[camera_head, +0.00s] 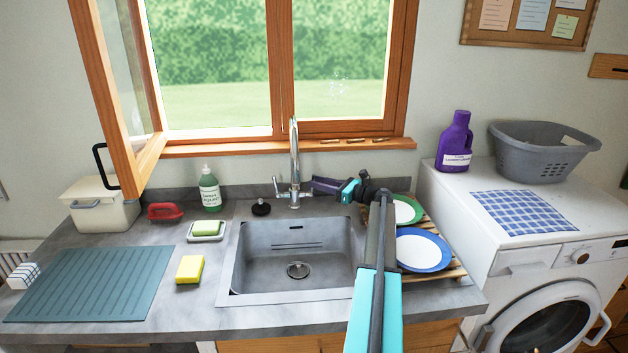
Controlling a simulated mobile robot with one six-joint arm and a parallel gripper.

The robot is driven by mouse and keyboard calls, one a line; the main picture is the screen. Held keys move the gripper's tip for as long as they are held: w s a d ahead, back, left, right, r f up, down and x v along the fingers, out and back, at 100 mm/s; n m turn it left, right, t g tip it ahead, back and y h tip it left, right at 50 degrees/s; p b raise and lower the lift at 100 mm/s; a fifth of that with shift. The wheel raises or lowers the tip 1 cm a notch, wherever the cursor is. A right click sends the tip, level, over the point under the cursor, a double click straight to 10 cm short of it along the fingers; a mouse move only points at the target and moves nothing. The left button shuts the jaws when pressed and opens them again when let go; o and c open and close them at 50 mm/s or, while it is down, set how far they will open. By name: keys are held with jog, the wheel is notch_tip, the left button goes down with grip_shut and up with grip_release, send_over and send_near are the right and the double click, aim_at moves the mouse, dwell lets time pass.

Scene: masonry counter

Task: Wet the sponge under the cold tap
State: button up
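A yellow sponge (190,269) lies on the grey counter, left of the sink. A green-and-yellow block (206,228), possibly a second sponge, rests in a small white dish (191,238) behind it. The tall chrome tap (294,165) stands at the sink's back edge, with a lever (277,187) on its left side. No water stream is visible. My gripper (316,184) is just right of the tap's base and points left towards it. It is apart from the sponge. I cannot see its fingers clearly enough to tell whether they are open or touch the tap.
The sink (265,262) is empty, with a drain in its floor. A black plug (261,208) and a green soap bottle (209,189) stand behind. A teal mat (90,286) and red brush (165,211) are left. The open window frame overhangs the counter.

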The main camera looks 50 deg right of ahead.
jog(key=shift+x, duration=1.35)
grip_shut()
